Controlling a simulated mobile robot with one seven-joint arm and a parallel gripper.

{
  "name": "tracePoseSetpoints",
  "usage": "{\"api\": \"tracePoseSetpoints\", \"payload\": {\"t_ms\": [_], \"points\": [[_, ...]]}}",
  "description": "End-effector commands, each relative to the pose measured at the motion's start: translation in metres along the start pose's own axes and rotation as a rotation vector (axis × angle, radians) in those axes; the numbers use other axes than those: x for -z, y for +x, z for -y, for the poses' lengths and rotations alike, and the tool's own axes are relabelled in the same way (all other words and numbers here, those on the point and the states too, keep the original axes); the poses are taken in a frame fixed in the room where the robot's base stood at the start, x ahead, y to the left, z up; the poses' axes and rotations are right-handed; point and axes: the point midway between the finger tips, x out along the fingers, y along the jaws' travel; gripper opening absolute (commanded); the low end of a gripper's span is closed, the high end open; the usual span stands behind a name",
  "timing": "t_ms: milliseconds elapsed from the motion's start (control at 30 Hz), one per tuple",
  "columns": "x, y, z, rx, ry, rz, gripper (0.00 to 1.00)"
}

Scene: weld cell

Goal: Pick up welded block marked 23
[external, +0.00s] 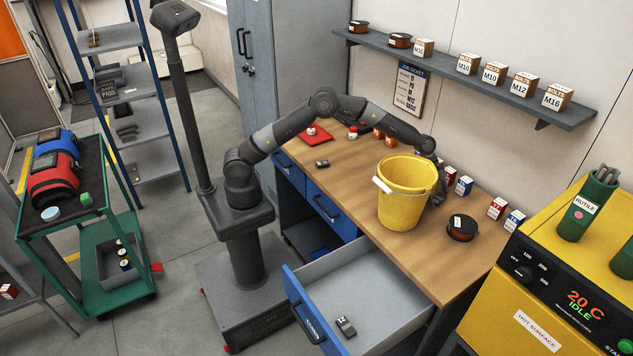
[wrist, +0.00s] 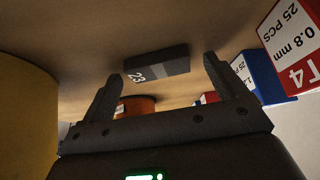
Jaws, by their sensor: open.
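The dark grey block marked 23 (wrist: 160,66) lies on the wooden bench top, seen in the wrist view between and beyond my fingertips. My gripper (wrist: 162,68) is open and empty, its two fingers spread either side of the block in the picture, with no clear contact. In the external view my gripper (external: 438,190) is low over the bench, partly hidden behind the yellow bucket. The block is hidden there, behind the bucket or my gripper.
The yellow bucket (external: 403,205) stands close left of my gripper; its wall also shows in the wrist view (wrist: 25,110). Small boxes (external: 464,186) line the wall side. A dark spool (external: 461,228) sits to the right. The drawer (external: 375,290) is open with a small block (external: 346,326) inside.

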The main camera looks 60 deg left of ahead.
Motion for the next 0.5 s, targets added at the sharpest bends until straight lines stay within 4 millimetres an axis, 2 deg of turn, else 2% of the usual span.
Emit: {"api": "tracePoseSetpoints", "payload": {"t_ms": [67,500], "points": [[-0.0001,-0.0001,-0.0001,0.0,0.0,0.0,0.89],[-0.0002,-0.0003,-0.0002,0.0,0.0,0.001,0.53]]}}
